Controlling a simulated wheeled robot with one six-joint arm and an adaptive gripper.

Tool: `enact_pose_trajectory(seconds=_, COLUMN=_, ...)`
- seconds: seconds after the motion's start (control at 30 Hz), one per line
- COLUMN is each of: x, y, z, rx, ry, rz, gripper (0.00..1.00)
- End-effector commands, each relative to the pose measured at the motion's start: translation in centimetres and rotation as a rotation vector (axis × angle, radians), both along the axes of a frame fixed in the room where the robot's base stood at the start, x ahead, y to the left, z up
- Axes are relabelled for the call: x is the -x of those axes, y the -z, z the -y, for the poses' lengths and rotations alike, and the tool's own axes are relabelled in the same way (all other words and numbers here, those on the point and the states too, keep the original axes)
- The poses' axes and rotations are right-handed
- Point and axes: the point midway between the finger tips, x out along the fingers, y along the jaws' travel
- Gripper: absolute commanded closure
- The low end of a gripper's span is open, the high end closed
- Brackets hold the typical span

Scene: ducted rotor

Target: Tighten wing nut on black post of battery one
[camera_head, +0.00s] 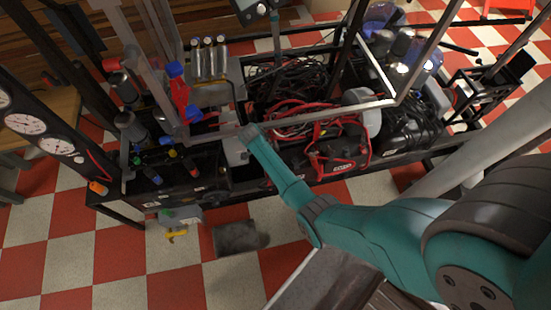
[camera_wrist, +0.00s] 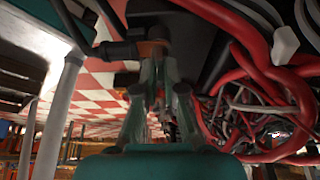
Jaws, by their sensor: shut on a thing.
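My gripper (camera_wrist: 158,68) shows in the wrist view, with its two fingers close together at a small brownish-orange fitting (camera_wrist: 152,47). It is shut on a small part there, which I take for the wing nut; the fingers hide most of it. A black cable end (camera_wrist: 118,51) meets the fitting from the left. A dark block (camera_wrist: 182,28), perhaps battery one, lies just beyond the fingertips. The black post cannot be made out clearly. In the head view, my teal arm reaches to the rack's middle, and the fingertips cannot be made out.
Red and grey cables (camera_wrist: 262,75) crowd close to the right of the fingers. In the head view, tangled cables (camera_head: 300,115) fill the rack's middle, metal frame bars cross above, and a gauge panel (camera_head: 35,128) stands at left. The checkered floor (camera_head: 120,265) in front is mostly clear.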

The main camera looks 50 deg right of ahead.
Motion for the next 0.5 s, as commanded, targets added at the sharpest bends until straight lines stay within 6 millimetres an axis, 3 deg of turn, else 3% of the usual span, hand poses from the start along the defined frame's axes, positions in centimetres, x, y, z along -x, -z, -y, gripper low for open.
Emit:
enact_pose_trajectory(seconds=0.33, x=-0.12, y=-0.14, z=0.04, rx=0.001, ry=0.002, rz=0.002, gripper=1.0)
enact_pose_trajectory(seconds=0.43, x=-0.11, y=-0.13, z=0.04, rx=0.001, ry=0.002, rz=0.002, gripper=0.7)
enact_pose_trajectory(seconds=0.5, x=-0.09, y=-0.1, z=0.03, rx=0.001, ry=0.002, rz=0.002, gripper=0.67)
